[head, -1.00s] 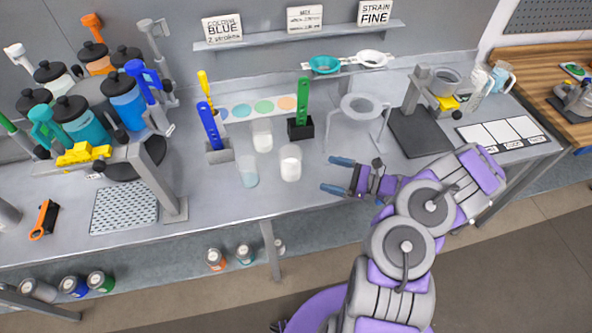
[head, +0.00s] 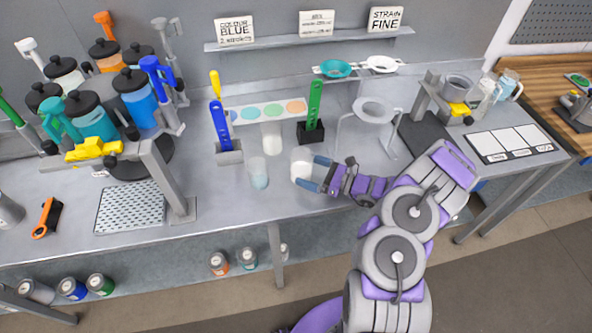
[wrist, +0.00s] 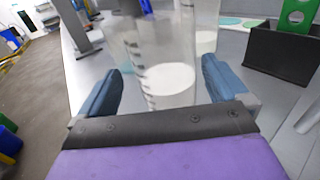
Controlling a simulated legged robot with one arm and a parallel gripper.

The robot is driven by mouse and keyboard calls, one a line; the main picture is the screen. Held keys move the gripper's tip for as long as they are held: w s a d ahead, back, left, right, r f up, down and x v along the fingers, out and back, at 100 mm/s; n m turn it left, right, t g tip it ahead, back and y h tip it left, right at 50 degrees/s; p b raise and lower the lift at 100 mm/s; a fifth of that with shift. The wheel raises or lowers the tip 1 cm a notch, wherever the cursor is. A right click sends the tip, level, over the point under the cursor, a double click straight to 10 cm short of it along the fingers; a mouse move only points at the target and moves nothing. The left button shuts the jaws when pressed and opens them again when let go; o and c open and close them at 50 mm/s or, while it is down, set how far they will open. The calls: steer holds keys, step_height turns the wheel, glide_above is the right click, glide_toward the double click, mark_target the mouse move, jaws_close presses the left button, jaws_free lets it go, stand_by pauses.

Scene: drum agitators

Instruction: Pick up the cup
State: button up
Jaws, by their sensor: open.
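A clear cup with white contents (head: 301,160) stands upright on the grey bench. It also shows large in the wrist view (wrist: 160,75), in line with the space between the fingers. My gripper (head: 309,173) is open, with its blue fingertips at the near right side of this cup, one towards each side. In the wrist view my gripper (wrist: 161,72) shows a gap on both sides of the cup; I cannot tell whether either finger touches it. A second clear cup with pale blue contents (head: 258,175) stands to the left. A third cup with white contents (head: 272,138) stands behind.
A black holder (head: 311,132) with a green stick and a grey holder (head: 229,155) with a blue stick stand behind the cups. A ring stand (head: 373,110) is at the right. A rack of paint jars (head: 95,120) fills the left.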

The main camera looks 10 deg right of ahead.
mark_target(298, 166)
steer(key=shift+w+d+f, duration=0.1)
steer(key=shift+w+d, duration=0.15)
steer(key=shift+w, duration=0.1)
steer(key=b+x, duration=0.1)
steer(key=x, duration=0.3)
steer(key=shift+a, duration=0.6)
steer(key=shift+c, duration=0.9)
steer(key=shift+d, duration=0.8)
steer(key=c, duration=0.3)
steer(key=shift+d, duration=0.3)
steer(key=c, duration=0.3)
steer(key=shift+a, duration=0.55)
steer(key=shift+c, duration=1.3)
steer(key=shift+a, duration=0.4)
